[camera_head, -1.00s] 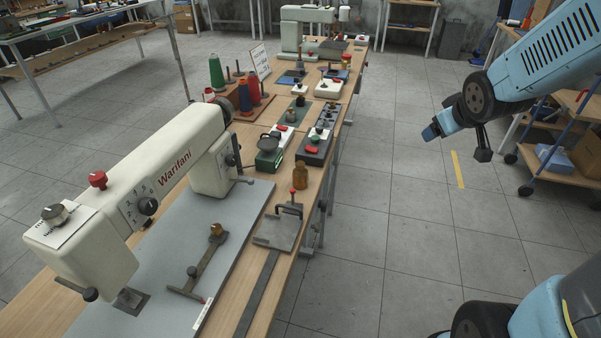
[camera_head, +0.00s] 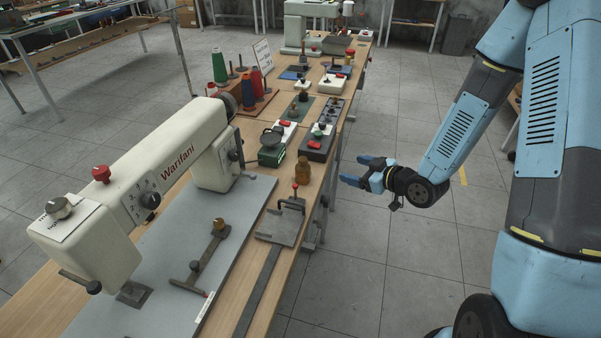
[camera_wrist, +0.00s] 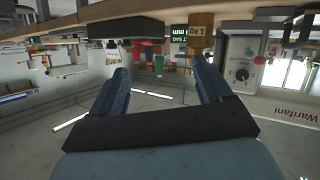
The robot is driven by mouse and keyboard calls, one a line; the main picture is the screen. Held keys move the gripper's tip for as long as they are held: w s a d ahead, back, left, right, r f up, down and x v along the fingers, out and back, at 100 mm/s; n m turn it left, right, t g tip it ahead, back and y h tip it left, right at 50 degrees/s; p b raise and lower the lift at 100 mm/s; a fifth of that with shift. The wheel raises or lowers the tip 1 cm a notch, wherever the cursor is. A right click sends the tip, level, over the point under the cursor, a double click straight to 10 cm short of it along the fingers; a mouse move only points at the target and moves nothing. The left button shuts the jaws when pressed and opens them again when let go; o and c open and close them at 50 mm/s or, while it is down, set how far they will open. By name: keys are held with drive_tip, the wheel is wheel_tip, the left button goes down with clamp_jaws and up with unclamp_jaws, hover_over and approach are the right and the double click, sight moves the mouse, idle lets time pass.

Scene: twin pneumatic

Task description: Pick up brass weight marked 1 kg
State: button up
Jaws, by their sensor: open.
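A brass weight (camera_head: 303,171), bottle-shaped with a narrow knob top, stands upright near the right edge of the wooden bench; its marking is too small to read. In the wrist view, which is upside down, a brass block (camera_wrist: 201,34) that seems to be this weight hangs from the bench at the top, beyond the right finger. My gripper (camera_head: 356,170) is open and empty, over the aisle to the right of the bench, its fingers toward the bench and apart from the weight. Both fingers also show in the wrist view (camera_wrist: 162,75).
A metal fixture (camera_head: 284,222) with an upright lever stands in front of the weight. A green scale (camera_head: 271,150) and a dark box with red parts (camera_head: 317,142) stand behind it. A cream Warifani machine (camera_head: 165,175) fills the left. The aisle floor is clear.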

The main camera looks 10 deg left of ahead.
sight(305, 165)
drive_tip(key=s+a+f+y, duration=0.2)
drive_tip(key=s+a+y, duration=0.2)
drive_tip(key=s, duration=0.1)
drive_tip(key=shift+m, duration=0.4)
drive_tip(key=x, duration=0.8)
drive_tip(key=shift+w+a, duration=0.1)
drive_tip(key=shift+a, duration=0.05)
drive_tip(key=shift+w+x, duration=0.15)
drive_tip(key=shift+x, duration=1.25)
drive_tip(key=shift+w+x, duration=0.15)
drive_tip(key=shift+x, duration=1.25)
drive_tip(key=shift+r, duration=0.2)
drive_tip(key=shift+d, duration=0.2)
clamp_jaws()
